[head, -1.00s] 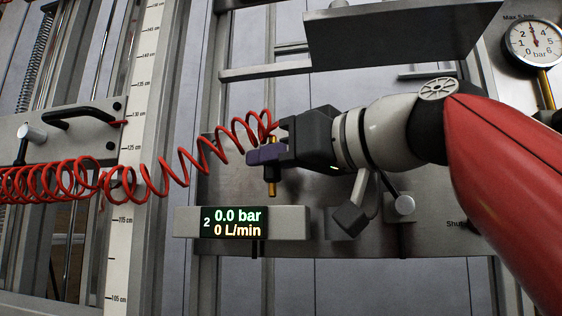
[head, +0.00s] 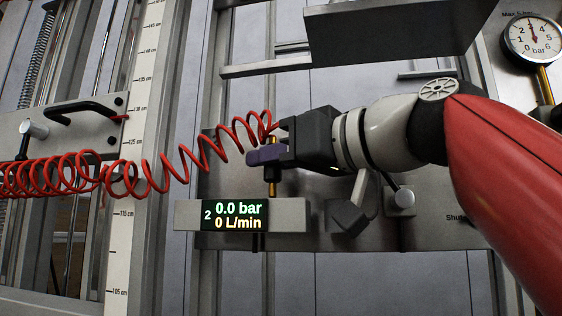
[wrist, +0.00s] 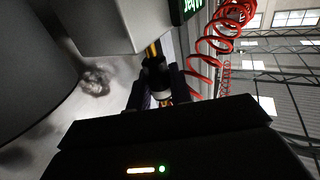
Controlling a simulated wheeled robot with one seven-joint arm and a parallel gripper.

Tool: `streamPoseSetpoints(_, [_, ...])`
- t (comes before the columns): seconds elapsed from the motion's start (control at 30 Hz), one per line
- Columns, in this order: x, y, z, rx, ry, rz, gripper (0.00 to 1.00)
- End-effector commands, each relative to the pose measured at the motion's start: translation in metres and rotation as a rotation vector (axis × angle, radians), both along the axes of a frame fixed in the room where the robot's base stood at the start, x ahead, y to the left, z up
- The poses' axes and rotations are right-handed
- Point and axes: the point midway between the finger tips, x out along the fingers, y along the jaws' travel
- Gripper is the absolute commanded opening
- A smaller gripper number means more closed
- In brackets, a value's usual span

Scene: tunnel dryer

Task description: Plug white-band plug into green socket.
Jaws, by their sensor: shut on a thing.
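My gripper (head: 265,155), with purple fingers, is shut on a dark plug with a brass pin (head: 272,182) that points straight down. The red coiled hose (head: 205,158) runs from the plug to the left. In the wrist view the plug (wrist: 155,72) sits between the fingers, and a pale band shows on it; its brass pin (wrist: 151,50) reaches toward the grey display block. In the head view the pin's tip is level with the top edge of the display block (head: 290,215). I cannot make out a green socket in either view; the block may hide it.
The display block reads 0.0 bar and 0 L/min, with a 2. A grey plate (head: 400,30) overhangs my arm. A lever (head: 350,212) is just below my wrist. A pressure gauge (head: 533,38) is at upper right, and a ruler (head: 125,215) stands left.

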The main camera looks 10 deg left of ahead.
Motion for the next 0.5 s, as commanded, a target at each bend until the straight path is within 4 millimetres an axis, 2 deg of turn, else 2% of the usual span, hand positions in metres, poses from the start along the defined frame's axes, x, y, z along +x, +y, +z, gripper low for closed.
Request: streamPoseSetpoints(0.5, [0.0,0.0,-0.014,0.0,0.0,0.0,0.0])
